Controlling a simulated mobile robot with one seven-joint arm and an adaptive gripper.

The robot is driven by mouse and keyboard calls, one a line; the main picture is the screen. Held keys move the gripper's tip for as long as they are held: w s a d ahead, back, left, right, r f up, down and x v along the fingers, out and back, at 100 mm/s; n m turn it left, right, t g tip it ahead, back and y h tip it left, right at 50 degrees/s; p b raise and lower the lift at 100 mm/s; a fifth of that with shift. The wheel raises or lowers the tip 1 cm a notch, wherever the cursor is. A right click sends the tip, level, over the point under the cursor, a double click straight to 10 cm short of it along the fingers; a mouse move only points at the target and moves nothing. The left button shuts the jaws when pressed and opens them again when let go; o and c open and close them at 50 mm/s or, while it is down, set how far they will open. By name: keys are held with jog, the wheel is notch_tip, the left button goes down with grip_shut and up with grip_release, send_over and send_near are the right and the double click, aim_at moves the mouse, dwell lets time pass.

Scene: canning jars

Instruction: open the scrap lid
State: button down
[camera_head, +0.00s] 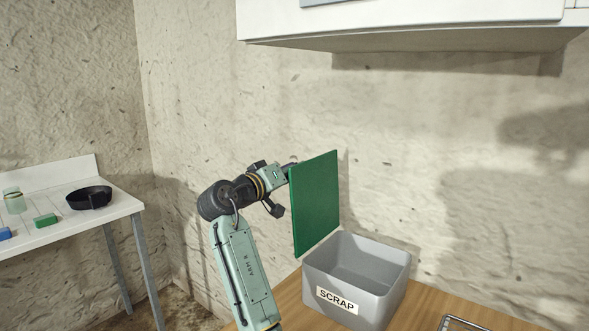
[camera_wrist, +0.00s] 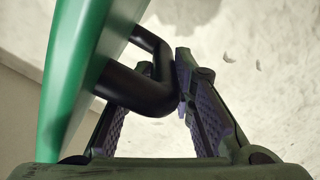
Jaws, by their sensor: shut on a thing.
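The grey scrap bin (camera_head: 335,301) stands on the wooden counter with a white SCRAP label on its front. Its top is uncovered, and the part of the inside that shows looks empty. The green scrap lid (camera_head: 316,204) stands nearly upright over the bin's left edge. The lid (camera_wrist: 72,75) also fills the left of the wrist view, with its black bar handle (camera_wrist: 137,90) standing out from it. My gripper (camera_wrist: 152,92) is shut on this handle, with a finger on each side. In the head view my gripper is at the lid's left side, partly hidden behind the lid.
A white cabinet (camera_head: 400,25) hangs above on the wall. A metal rack (camera_head: 458,324) lies on the counter (camera_head: 415,305) at lower right. A side table (camera_head: 90,225) at left holds a black pan (camera_head: 89,197), a jar (camera_head: 14,201) and coloured blocks.

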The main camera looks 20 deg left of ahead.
jog(key=shift+a+f, duration=0.15)
jog(key=shift+f, duration=0.55)
jog(key=c, duration=1.5)
grip_release()
jog(key=shift+g, duration=0.3)
jog(key=shift+s, duration=0.15)
jog(key=v, duration=1.2)
jog(key=shift+s+a+r, duration=0.1)
jog(key=shift+a+r, duration=0.05)
